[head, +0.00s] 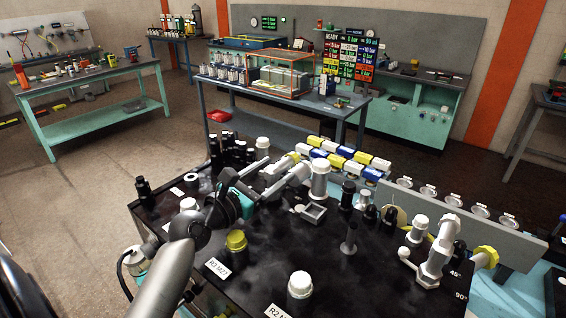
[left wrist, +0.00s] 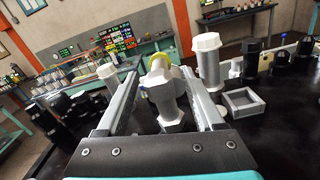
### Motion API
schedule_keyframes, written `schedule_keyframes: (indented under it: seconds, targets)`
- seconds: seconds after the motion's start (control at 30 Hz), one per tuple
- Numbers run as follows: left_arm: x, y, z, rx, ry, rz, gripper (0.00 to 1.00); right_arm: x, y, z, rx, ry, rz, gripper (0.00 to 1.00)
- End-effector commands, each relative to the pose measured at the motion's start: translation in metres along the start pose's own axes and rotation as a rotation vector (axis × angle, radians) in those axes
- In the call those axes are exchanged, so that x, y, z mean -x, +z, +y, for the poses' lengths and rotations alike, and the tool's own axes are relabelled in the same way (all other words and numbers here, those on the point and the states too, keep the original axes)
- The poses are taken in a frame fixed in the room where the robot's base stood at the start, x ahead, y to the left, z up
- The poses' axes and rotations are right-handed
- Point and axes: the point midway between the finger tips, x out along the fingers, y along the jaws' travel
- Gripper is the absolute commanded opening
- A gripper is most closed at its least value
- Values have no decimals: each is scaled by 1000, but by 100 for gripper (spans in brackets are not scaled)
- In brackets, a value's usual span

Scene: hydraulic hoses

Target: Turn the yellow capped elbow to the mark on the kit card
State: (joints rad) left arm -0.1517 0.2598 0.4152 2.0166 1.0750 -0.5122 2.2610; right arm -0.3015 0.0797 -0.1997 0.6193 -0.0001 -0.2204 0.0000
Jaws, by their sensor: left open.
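A pale grey elbow with a yellow cap (head: 294,156) stands at the far side of the black bench, partly hidden by my fingers. In the left wrist view its grey body (left wrist: 166,92) rises between my fingers, with the yellow behind. My left gripper (head: 288,164) is open, one finger on each side of the elbow; I cannot tell whether either touches it. Another white elbow (head: 438,254) with a yellow end (head: 486,257) stands at the right, beside painted 45° and 90° marks (head: 457,283). I cannot make out a kit card. My right gripper is not in view.
A tall white fitting (head: 319,181) stands just right of my fingers, near a small grey square tray (head: 311,212). A yellow cap (head: 236,241) and a white fitting (head: 299,285) stand nearer. Black fittings crowd the far left. The front middle of the bench is mostly clear.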

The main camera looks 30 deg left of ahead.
Motion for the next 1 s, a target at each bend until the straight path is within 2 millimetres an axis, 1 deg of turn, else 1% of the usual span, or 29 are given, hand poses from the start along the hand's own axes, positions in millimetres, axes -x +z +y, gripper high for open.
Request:
schedule_keyframes:
  seconds: [0.03,0.1,0.3,0.43,0.67,0.77,1.0]
  targets:
    - [-8,2,1,0,0,-2,69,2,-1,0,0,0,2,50]
    - [-17,1,0,1,-1,-1,69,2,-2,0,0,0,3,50]
    - [-33,0,0,0,1,-1,69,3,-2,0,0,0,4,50]
    - [-37,0,0,0,1,0,69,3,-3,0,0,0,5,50]
    - [-37,0,0,0,1,0,69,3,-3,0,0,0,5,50]
    - [-37,0,0,0,0,0,60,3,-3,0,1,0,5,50]
    - [-37,0,0,0,0,0,33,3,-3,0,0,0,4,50]
